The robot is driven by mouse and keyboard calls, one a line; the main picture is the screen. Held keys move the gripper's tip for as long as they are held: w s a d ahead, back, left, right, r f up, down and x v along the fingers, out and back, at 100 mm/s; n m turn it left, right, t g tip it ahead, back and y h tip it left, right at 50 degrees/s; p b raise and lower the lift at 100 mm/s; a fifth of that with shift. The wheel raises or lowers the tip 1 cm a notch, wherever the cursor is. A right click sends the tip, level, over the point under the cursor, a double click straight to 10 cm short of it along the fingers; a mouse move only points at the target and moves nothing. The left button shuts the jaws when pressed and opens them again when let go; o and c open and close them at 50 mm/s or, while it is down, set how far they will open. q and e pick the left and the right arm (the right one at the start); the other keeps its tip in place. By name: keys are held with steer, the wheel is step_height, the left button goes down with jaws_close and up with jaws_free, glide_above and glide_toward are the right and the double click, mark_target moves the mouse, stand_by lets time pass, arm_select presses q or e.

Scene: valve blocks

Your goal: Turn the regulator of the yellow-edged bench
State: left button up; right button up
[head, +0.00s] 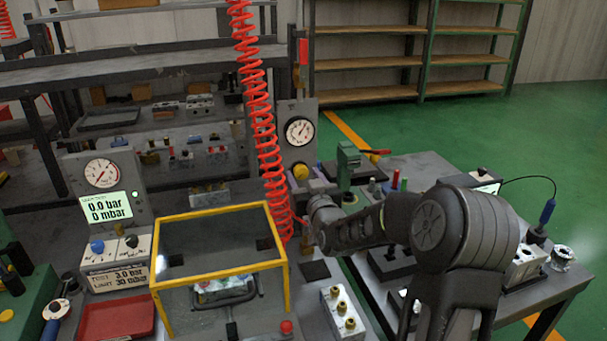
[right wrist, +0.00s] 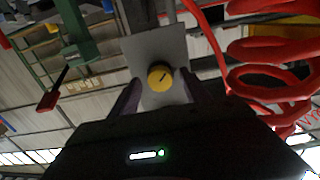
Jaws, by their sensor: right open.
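The regulator is a round yellow knob (head: 300,172) with a dark mark on its face. It sits on a grey panel (right wrist: 142,50), below a round gauge (head: 299,131) in the head view. In the right wrist view the knob (right wrist: 160,77) shows between the two fingers. My right gripper (head: 308,188) is open, with its fingers (right wrist: 160,88) on either side of the knob. I cannot tell whether they touch it. My right arm hides part of the bench below the panel. My left gripper is not in view. The yellow-edged guard (head: 222,212) stands on the bench, left of the panel.
A red coiled hose (head: 266,130) hangs close to the left of the knob. A green press (head: 346,165) stands to the right. A test unit (head: 103,185) and a red tray (head: 115,317) are at the left. Valve blocks (head: 344,310) lie on the front.

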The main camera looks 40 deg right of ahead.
steer(key=shift+w, duration=0.25)
jaws_close()
stand_by(0.5)
